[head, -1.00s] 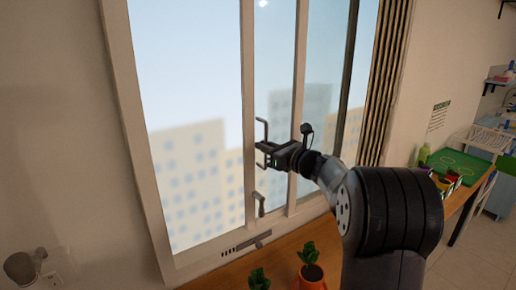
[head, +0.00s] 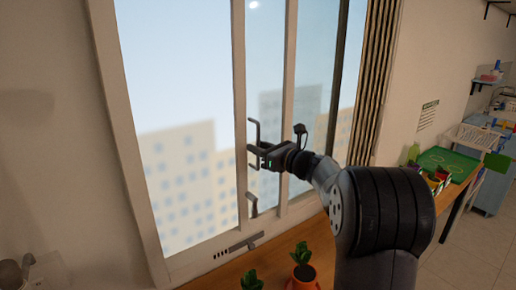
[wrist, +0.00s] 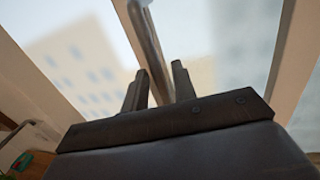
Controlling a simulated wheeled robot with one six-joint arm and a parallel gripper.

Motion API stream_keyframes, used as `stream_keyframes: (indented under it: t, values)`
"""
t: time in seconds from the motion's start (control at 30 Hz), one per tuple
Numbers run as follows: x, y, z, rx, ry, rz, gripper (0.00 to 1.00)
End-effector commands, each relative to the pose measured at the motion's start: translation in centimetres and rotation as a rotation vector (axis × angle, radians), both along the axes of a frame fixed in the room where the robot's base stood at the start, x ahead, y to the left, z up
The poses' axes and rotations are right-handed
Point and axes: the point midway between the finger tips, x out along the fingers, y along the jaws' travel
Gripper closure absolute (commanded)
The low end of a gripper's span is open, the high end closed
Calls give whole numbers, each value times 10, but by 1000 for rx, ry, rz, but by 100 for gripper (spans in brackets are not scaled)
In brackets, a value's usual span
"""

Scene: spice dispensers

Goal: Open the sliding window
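The sliding window (head: 239,100) fills the middle of the head view, with pale upright frame bars and a city outside. A grey upright handle (head: 253,203) is on the left upright bar; its upper and lower ends show, and its middle is hidden by my gripper. My gripper (head: 254,157) is at the handle's mid-height, with its fingers apart. In the wrist view, the handle (wrist: 146,38) runs down between the two dark fingers (wrist: 158,85). Whether either finger touches it is unclear.
A wooden counter (head: 225,278) runs below the window, with two potted plants (head: 303,265) near its front. A small latch-like bar (head: 245,245) lies on the sill. A folded dark curtain (head: 372,85) hangs at the right. A green board (head: 447,163) lies farther right.

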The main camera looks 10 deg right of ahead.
Motion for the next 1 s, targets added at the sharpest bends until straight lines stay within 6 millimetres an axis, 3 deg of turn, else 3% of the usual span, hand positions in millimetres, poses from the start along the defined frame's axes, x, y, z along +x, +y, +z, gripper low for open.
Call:
stream_keyframes:
  t: [0.5, 1.0]
  values:
    - [-76, -52, -2, -2, -1, -3, 74]
    - [-84, -56, 0, 0, 0, -1, 74]
